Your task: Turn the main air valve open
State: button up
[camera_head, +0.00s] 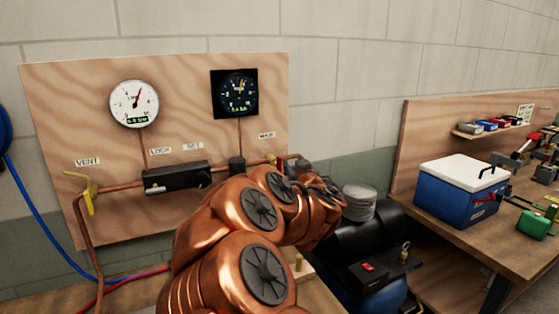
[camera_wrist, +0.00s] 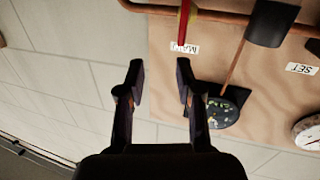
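The main air valve shows in the wrist view as a narrow red handle (camera_wrist: 184,25) on the copper pipe, by the upside-down MAIN label (camera_wrist: 184,48). The handle looks crosswise to the pipe. In the head view, a bit of the red handle (camera_head: 281,163) shows at the pipe's right end, below the MAIN label (camera_head: 266,135). My gripper (camera_wrist: 160,75) is open, with its two fingers apart and nothing between them. The handle lies beyond the fingertips, slightly right of the gap, and seems apart from them. In the head view my copper-coloured arm hides most of the valve area.
A yellow VENT handle (camera_head: 90,193), a black regulator block (camera_head: 178,177), a white gauge (camera_head: 134,104) and a black gauge (camera_head: 236,94) are on the wooden panel (camera_head: 185,80). A black compressor (camera_head: 365,237) stands right of my arm, beside a bench with a blue cooler (camera_head: 455,197).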

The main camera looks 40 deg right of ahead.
aim_at(281, 162)
jog(key=shift+w+d+f+n+t+y+p, duration=0.35)
jog(key=shift+w+y, duration=0.3)
jog(key=shift+w, duration=0.75)
jog(key=shift+w+d+f+n+t+y+p, duration=0.25)
jog(key=shift+w+d+n+t+y+p, duration=0.35)
jog(key=shift+w, duration=0.85)
jog(key=shift+w+d+f+n+t+y+p, duration=0.15)
jog(key=shift+w+f+t+y+p, duration=0.15)
jog(key=shift+w+y, duration=0.8)
jog(key=shift+w+h, duration=0.3)
jog(key=shift+h, duration=0.05)
grip_shut()
